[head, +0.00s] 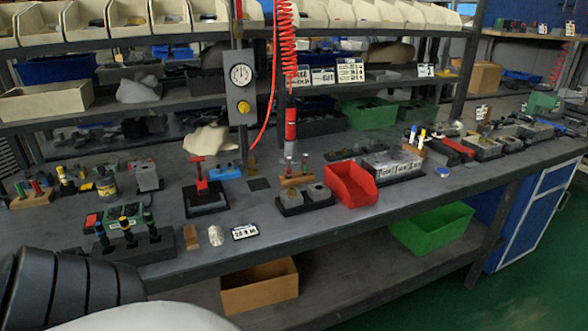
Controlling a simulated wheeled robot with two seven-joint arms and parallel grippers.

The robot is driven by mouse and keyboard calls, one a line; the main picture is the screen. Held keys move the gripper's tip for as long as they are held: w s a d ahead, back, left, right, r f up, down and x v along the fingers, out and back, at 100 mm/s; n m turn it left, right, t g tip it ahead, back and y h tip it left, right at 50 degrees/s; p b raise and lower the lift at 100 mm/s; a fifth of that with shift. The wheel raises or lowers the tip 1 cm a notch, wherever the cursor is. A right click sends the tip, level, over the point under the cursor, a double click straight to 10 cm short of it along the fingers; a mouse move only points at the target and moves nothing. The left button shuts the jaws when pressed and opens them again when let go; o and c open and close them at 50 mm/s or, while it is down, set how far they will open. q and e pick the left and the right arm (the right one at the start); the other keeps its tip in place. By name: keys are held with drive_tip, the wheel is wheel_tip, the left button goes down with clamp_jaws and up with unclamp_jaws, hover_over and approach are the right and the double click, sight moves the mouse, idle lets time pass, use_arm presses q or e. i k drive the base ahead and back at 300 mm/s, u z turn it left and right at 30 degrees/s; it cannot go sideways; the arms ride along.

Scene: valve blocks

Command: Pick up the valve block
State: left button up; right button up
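Several metal blocks could be the valve block, and I cannot tell which one is. Two small grey blocks (318,192) sit in a black tray (291,212) in the middle of the bench, left of a red bin. A row of silver blocks (391,163) stands in another dark tray right of that bin. A single grey block (147,176) stands at the left of the bench. Neither of my grippers is in view. A black ribbed part and a white part at the lower left look like my own body.
The dark workbench (350,215) is crowded. The red bin (350,187) stands near its front edge. A gauge post (240,85) and coiled red hose (287,45) rise at the back. A green bin (430,228) and cardboard box (259,287) sit on the lower shelf.

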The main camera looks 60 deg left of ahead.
sight(318, 191)
drive_tip(key=u, duration=1.8)
